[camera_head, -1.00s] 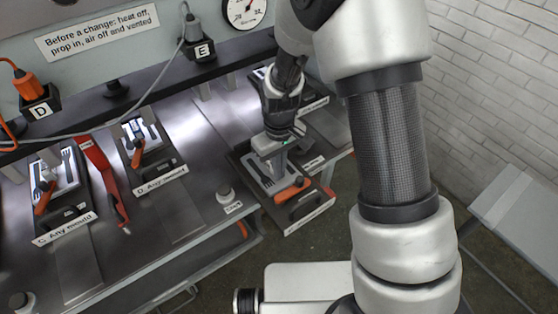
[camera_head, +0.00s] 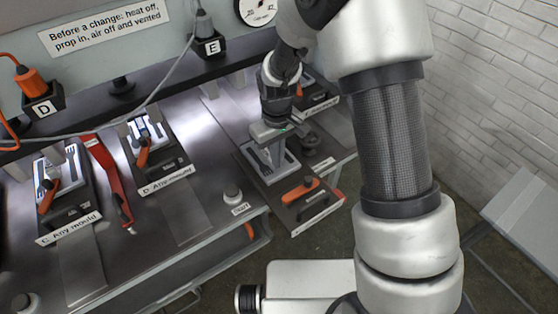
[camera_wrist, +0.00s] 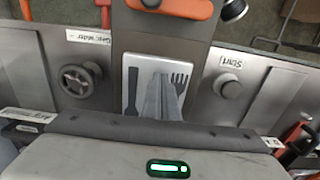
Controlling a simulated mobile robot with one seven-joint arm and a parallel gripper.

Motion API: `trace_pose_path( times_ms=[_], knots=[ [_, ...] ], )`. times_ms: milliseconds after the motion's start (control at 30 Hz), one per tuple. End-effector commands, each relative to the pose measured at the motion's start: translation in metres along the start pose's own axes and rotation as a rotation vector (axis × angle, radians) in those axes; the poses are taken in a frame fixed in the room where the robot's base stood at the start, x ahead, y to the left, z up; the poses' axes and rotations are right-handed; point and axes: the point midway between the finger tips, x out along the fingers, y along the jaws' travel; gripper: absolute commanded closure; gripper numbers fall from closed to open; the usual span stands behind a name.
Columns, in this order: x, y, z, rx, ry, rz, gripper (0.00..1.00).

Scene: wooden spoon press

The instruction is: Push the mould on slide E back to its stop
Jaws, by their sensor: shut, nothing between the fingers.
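The mould on the right-hand slide (camera_head: 325,205) overhangs the front edge of the bench in the head view. It has an orange handle (camera_head: 300,190), a black grip in front, and a pale plate (camera_head: 292,165) with dark cutlery shapes. The slide's front label is too small to read; the E socket (camera_head: 212,47) is on the rail behind. My gripper (camera_head: 270,155) is shut and empty, pointing down over the plate, behind the orange handle. In the wrist view my fingers (camera_wrist: 163,100) cover part of the plate (camera_wrist: 133,70); contact cannot be told.
A Start button (camera_head: 233,195) stands left of the slide, and a dark handwheel (camera_head: 310,140) to its right. Slides C (camera_head: 65,227) and D (camera_head: 165,181) hold moulds farther left. A red bar (camera_head: 110,180) lies between them. Bench space between D and Start is clear.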

Motion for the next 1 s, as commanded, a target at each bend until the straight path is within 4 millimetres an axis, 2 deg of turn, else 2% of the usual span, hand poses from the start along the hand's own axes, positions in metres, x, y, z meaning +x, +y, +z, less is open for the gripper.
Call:
trace_pose_path(
  times_ms=[267, 367, 733, 833, 1000],
  knots=[
    [-0.009, 0.0, 0.0, 0.001, -0.001, 0.0, 1.0],
    [-0.022, 0.001, -0.001, 0.001, 0.0, 0.0, 1.0],
    [-0.091, 0.003, -0.005, 0.003, 0.001, 0.0, 1.0],
    [-0.1, 0.003, -0.006, 0.003, 0.002, 0.0, 1.0],
    [-0.101, 0.003, -0.006, 0.003, 0.001, 0.0, 1.0]
  ],
)
